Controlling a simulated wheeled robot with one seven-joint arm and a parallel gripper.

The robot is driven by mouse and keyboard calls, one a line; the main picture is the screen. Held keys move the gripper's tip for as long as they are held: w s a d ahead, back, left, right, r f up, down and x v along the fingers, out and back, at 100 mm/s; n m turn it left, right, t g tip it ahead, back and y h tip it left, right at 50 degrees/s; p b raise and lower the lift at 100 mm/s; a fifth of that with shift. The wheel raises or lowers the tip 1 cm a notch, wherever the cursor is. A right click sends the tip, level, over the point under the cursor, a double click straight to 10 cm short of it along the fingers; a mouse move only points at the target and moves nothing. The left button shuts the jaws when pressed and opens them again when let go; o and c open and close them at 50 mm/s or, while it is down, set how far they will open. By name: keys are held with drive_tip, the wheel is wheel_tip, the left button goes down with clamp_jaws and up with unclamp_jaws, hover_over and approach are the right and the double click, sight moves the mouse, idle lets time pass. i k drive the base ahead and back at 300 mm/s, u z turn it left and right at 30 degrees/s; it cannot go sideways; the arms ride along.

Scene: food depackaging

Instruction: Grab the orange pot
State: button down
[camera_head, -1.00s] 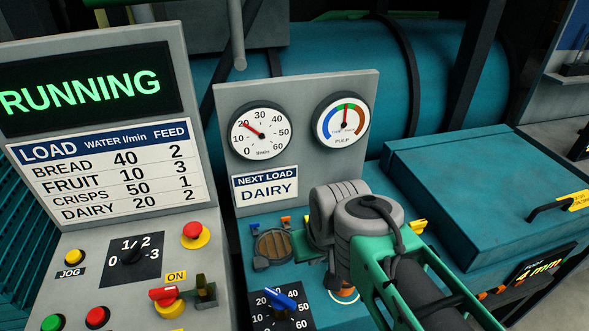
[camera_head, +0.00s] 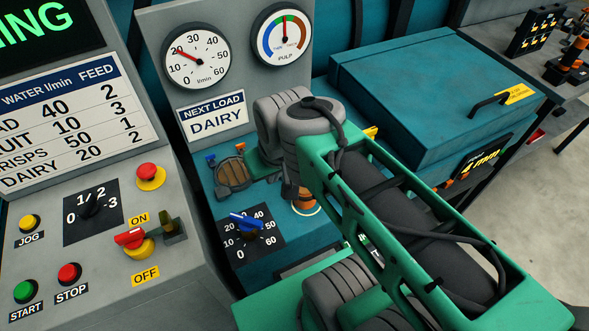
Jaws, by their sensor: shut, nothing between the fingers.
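A small orange-brown round object (camera_head: 306,203), which looks like the orange pot, stands inside a pale ring on the teal deck, right of the blue-pointer dial. My arm covers its upper part. A dark part of my gripper (camera_head: 287,190) shows beside its left edge, below the grey wrist joint. The gripper is shut and empty; its fingertips are mostly hidden, and I cannot tell whether it touches the pot.
A round brown hatch (camera_head: 233,173) with clips lies left of my wrist. The control panel (camera_head: 110,255) with buttons and a red-handled valve stands at left. A teal lidded box (camera_head: 430,90) is at right. An orange-and-black item (camera_head: 574,55) stands on the far right bench.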

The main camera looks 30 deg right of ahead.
sight(304, 201)
drive_tip(key=u, duration=0.45)
drive_tip(key=k, duration=0.5)
drive_tip(key=u, duration=1.15)
drive_tip(key=k, duration=0.8)
drive_tip(key=u, duration=0.45)
drive_tip(key=i, duration=0.45)
drive_tip(key=u, duration=0.05)
